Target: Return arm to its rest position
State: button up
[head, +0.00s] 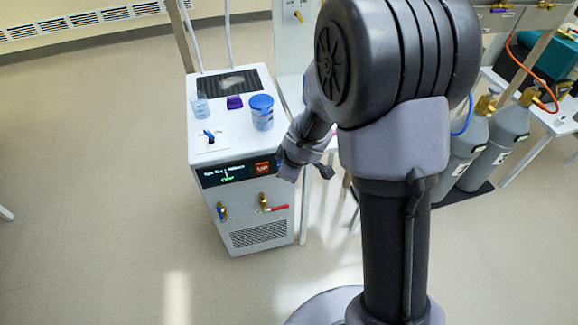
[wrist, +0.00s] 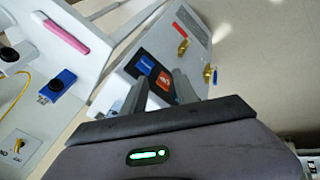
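My arm rises in the right half of the head view, with its large dark joint at the top. My gripper (wrist: 162,88) shows at the bottom of the wrist view, with its two fingers apart. Nothing shows held between them; a panel with a blue and an orange square (wrist: 155,78) is seen past the gap. In the head view, the wrist end of the arm is beside the right side of the white cabinet (head: 262,225), and the fingers are too small to tell apart there. I cannot tell whether it touches the cabinet.
On the cabinet stand a blue-lidded jar (head: 262,113), a purple block (head: 234,102) and a clear cup (head: 200,104). A red-handled valve (head: 270,206) juts from its front. Grey gas cylinders (head: 505,135) stand at right. The floor (head: 90,200) at left is clear.

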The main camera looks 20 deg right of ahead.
dwell(0.3)
jog(key=s+d+r+m+h, duration=0.1)
jog(key=s+r+m, duration=0.45)
jog(key=r, duration=0.35)
jog(key=s+d+r+m+h, duration=0.1)
jog(key=s+r+m, duration=0.3)
jog(key=s+r, duration=0.3)
jog(key=s+a+r+m+y, duration=0.2)
jog(key=s+a, duration=0.2)
jog(key=s, duration=0.2)
jog(key=s+a+r+m+y, duration=0.2)
jog(key=s+a+r+m, duration=0.1)
jog(key=s, duration=0.3)
jog(key=shift+s+a+r+m, duration=0.25)
jog(key=shift+a+r+m, duration=0.05)
jog(key=shift+a+m, duration=0.05)
